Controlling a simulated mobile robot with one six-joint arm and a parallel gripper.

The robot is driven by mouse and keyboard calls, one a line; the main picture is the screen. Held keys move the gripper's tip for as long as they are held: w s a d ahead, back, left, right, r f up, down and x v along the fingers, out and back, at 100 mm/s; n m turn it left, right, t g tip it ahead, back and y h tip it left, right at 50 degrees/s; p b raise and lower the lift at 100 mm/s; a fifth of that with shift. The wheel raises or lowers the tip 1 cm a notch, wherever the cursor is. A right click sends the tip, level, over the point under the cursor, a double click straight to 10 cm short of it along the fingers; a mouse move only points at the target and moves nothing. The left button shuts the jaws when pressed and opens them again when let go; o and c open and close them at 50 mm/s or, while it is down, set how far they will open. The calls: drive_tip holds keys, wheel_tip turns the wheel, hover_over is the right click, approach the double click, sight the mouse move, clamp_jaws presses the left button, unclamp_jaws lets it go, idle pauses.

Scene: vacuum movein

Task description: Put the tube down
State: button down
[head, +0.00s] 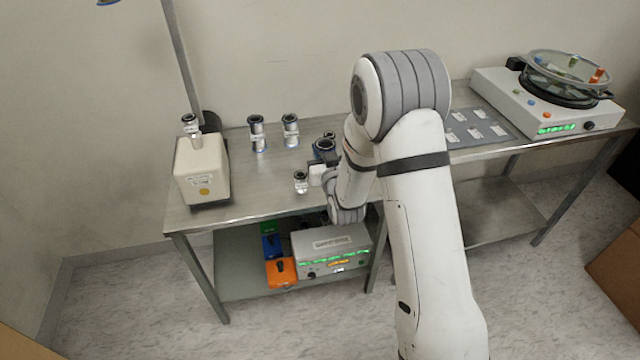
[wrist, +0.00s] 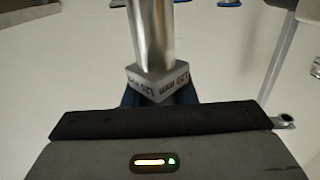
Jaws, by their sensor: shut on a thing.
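A shiny metal tube (wrist: 151,35) with a grey block label reading "120 mm" (wrist: 157,82) is between the blue fingers of my gripper (wrist: 160,98) in the wrist view. My gripper (head: 322,160) is shut on it over the front of the steel table (head: 240,192) in the head view. A dark-rimmed round end (head: 325,146) shows there at the fingers, and the rest of the tube is largely hidden. I cannot tell whether the tube's lower end touches the table.
Two upright flanged fittings (head: 257,133) (head: 291,130) stand behind my gripper, and a small one (head: 301,181) stands close to its left. A beige box unit (head: 202,168) is at the left. Right of my arm are a small-parts mat (head: 478,128) and a white device (head: 535,110). Bare tabletop lies front left.

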drive_tip(key=shift+f, duration=3.5)
drive_tip(key=shift+f+b, duration=0.2)
drive_tip(key=shift+b, duration=0.1)
drive_tip(key=c, duration=1.2)
unclamp_jaws()
drive_tip(key=shift+r, duration=0.15)
